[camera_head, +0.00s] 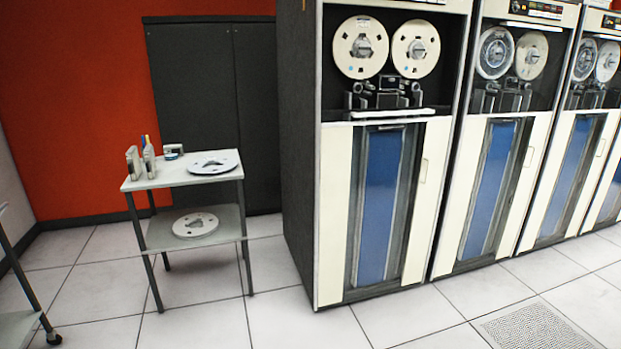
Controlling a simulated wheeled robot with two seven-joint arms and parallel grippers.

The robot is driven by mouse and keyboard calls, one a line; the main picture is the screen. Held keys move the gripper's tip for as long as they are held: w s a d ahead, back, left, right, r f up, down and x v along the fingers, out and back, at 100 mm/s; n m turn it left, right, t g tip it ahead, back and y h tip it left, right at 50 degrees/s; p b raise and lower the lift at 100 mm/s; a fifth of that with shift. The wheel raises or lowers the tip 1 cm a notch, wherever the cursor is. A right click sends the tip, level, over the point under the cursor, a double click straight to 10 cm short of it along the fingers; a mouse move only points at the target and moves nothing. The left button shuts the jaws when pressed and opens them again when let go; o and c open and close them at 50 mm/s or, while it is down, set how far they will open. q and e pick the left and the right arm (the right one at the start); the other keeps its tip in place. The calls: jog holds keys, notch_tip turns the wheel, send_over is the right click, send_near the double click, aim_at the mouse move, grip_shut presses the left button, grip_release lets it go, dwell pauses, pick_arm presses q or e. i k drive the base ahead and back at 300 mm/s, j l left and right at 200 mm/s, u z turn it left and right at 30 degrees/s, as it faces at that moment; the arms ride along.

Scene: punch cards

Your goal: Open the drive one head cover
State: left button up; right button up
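The nearest tape drive (335,200) is a tall cabinet with a white front and dark sides, just right of centre. I cannot read a number on it. Two cream reels (361,47) hang side by side in its upper bay. Below them is a dark grey head assembly (388,90) with blocky parts and rollers. Which part of it is the head cover, and whether that is open or shut, is too small to tell. A pale ledge (390,114) runs below the head assembly. Neither of my grippers is in view.
Several similar drives (535,150) stand in a row to the right. A small two-shelf table (190,178) with reels and upright boxes stands left of the nearest drive. Tiled floor (285,322) is clear in front. A perforated floor tile (535,327) lies at lower right.

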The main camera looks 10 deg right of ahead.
aim_at(387, 83)
jog(key=i+l+z, duration=0.2)
jog(key=i+z, duration=0.25)
jog(key=i, duration=0.25)
jog(key=i+j+z, duration=0.1)
jog(key=i+z, duration=0.35)
jog(key=i, duration=0.3)
